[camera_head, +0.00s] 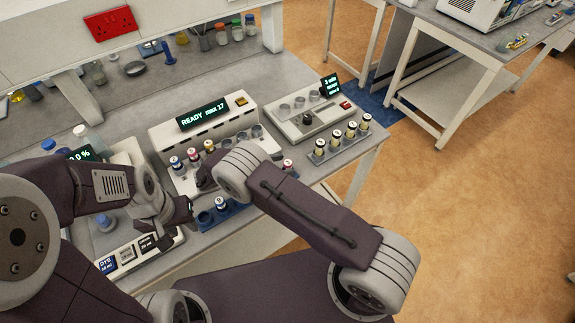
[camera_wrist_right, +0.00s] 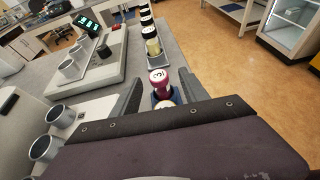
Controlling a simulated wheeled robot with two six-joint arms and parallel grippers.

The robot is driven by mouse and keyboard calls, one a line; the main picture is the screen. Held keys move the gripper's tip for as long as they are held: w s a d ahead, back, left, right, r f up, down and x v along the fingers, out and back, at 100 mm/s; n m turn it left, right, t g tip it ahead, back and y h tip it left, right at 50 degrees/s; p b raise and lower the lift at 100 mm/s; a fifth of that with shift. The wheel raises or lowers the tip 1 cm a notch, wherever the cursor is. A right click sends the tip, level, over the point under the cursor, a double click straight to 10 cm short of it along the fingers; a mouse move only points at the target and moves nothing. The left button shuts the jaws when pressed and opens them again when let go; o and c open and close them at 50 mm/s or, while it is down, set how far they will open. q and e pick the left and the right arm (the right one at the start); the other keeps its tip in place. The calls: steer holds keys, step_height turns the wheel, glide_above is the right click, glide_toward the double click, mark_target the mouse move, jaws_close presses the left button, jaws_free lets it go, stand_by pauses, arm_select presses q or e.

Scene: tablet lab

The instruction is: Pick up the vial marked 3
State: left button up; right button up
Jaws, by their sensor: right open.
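The vial marked 3 (camera_wrist_right: 158,78) has a white cap with a 3 and a dark red body, and stands upright in the right wrist view. A red vial (camera_head: 287,165) just past my right forearm in the head view looks like the same one. My right gripper (camera_wrist_right: 161,84) is open, with one finger on each side of the vial; contact cannot be told. A yellowish-topped vial (camera_wrist_right: 165,104) sits closer to the palm, partly hidden. In the head view my right arm hides its fingers. My left gripper (camera_head: 186,209) is beside the blue rack (camera_head: 234,209); its jaw opening is unclear.
A READY machine (camera_head: 215,128) with several vials in front stands behind my arms. A device with a dark knob (camera_head: 308,118) and a rack of black-capped vials (camera_head: 336,144) lie to the right. A labelled tray (camera_head: 127,253) is at front left. The floor beyond the bench edge is clear.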

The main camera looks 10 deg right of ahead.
mark_target(288, 162)
steer(key=x, duration=0.2)
steer(key=shift+w+d+p, duration=0.15)
steer(key=shift+d+p, duration=0.15)
steer(key=shift+d, duration=0.05)
steer(key=shift+w+d+f, duration=0.15)
steer(key=shift+d+f, duration=0.05)
steer(key=shift+f, duration=0.05)
steer(key=shift+a+r, duration=0.1)
jaws_close()
